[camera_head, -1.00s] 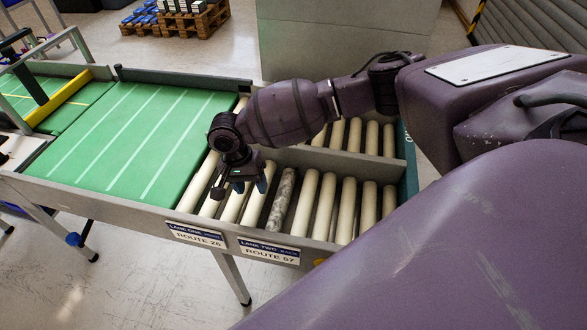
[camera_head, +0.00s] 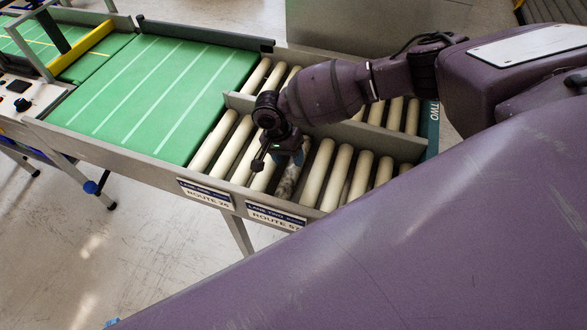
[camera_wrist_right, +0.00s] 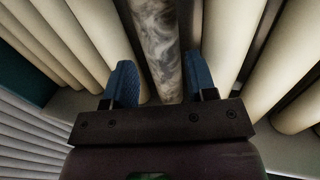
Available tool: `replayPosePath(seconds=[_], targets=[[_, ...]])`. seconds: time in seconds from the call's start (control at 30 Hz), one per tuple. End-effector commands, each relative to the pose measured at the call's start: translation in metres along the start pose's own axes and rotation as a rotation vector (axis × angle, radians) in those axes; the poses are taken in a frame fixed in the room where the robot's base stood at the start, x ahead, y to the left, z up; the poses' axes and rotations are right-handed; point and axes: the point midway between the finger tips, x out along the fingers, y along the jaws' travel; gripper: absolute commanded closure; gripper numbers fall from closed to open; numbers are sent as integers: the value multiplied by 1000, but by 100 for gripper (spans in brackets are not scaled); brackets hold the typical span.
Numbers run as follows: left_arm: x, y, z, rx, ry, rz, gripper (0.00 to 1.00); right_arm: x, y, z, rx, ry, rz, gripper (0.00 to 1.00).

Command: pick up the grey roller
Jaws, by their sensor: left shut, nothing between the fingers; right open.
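The grey roller (camera_head: 287,183), mottled and marble-like, lies among cream rollers in the near lane of the conveyor. My right gripper (camera_head: 279,160) is over its upper part, which it hides in the head view. In the right wrist view the grey roller (camera_wrist_right: 158,42) runs between the two blue fingers of my open right gripper (camera_wrist_right: 162,78), with a gap on each side. I cannot tell how far down the fingers reach. Of my left gripper (camera_head: 111,323), only a small blue tip shows at the bottom edge of the head view, apart from the conveyor.
Cream rollers (camera_head: 315,172) stand close on both sides of the grey one. A grey divider (camera_head: 240,101) separates the two lanes, and a front rail (camera_head: 150,163) carries route labels (camera_head: 275,217). A green belt (camera_head: 160,85) lies to the left.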

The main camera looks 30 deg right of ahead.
Motion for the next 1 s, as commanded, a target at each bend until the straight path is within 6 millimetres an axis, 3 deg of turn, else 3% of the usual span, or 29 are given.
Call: replayPosePath(seconds=[0.3, 0.63, 0.9, 1.0], targets=[[4, 1, 10, 0, -8, 1, 100, 42, -1, 1, 1, 0, 3, 48], [4, 1, 10, 0, -9, 1, 100, 47, 0, 2, 1, 0, 2, 48], [4, 1, 10, 0, -9, 1, 100, 46, -1, 1, 1, 0, 1, 86], [4, 1, 10, 0, -9, 1, 100, 46, 0, 1, 1, 0, 2, 86]])
